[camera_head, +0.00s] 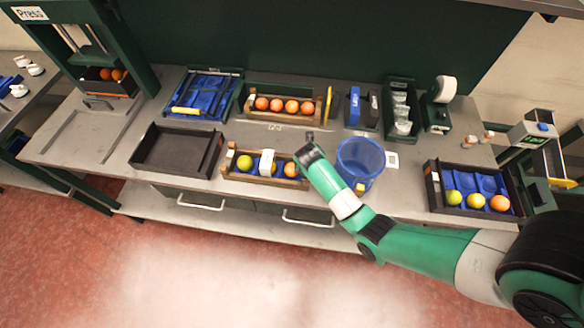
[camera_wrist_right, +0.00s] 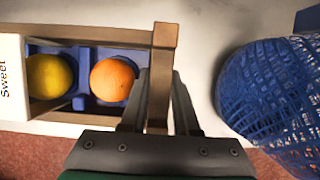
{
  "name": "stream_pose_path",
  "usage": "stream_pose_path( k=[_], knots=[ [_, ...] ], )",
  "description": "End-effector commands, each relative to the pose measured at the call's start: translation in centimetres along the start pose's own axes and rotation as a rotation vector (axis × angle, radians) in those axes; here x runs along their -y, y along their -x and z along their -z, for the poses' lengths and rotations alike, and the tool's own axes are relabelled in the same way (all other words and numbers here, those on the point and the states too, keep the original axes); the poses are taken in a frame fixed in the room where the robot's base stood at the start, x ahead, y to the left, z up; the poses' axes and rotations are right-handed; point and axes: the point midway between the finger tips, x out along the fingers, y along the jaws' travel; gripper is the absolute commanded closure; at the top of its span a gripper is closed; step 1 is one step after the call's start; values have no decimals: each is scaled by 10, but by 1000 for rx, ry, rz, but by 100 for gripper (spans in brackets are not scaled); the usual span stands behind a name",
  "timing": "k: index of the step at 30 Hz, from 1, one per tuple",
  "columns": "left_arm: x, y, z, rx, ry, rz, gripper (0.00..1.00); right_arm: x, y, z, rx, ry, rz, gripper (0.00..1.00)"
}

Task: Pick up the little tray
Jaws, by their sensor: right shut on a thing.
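The little tray is a small wooden crate (camera_head: 262,181) with a blue insert, standing on the table in the head view. It holds a yellow-green fruit (camera_head: 244,162), an orange fruit (camera_head: 291,169) and a white label card (camera_head: 266,162). In the right wrist view the card reads "Sweet", and the crate's end wall (camera_wrist_right: 165,42) runs between my fingers. My right gripper (camera_head: 307,150) is shut on that right end wall. The wrist view shows the same gripper (camera_wrist_right: 158,95) from above. Whether the crate is lifted I cannot tell. My left gripper is not in view.
A blue mesh basket (camera_head: 360,158) stands close to the right of my gripper. An empty dark tray (camera_head: 178,150) lies to the left. Another wooden crate of oranges (camera_head: 282,108) stands behind. A dark box with three fruits (camera_head: 473,190) stands farther right.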

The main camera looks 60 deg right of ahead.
Motion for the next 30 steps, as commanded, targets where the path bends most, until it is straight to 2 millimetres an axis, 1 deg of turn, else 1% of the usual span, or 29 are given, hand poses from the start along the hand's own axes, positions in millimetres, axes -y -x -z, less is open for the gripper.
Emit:
stream_pose_path(
  k=[5, 11, 14, 17, 22, 24, 30],
  knots=[
    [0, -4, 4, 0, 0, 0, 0, -1, 11, -6, 4, -1, -4, 100],
    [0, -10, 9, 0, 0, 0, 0, -1, 32, -14, 4, -2, -4, 100],
    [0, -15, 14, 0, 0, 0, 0, 3, 46, -10, 4, -1, -4, 100],
    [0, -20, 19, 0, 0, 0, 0, 8, 65, -5, 4, 0, -5, 100],
    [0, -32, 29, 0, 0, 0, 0, 19, 108, 6, 6, 0, -6, 100],
    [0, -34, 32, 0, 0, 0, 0, 27, 120, 21, 3, 3, -5, 100],
    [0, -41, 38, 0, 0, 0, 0, 46, 153, 52, 2, 3, -4, 100]
  ],
)
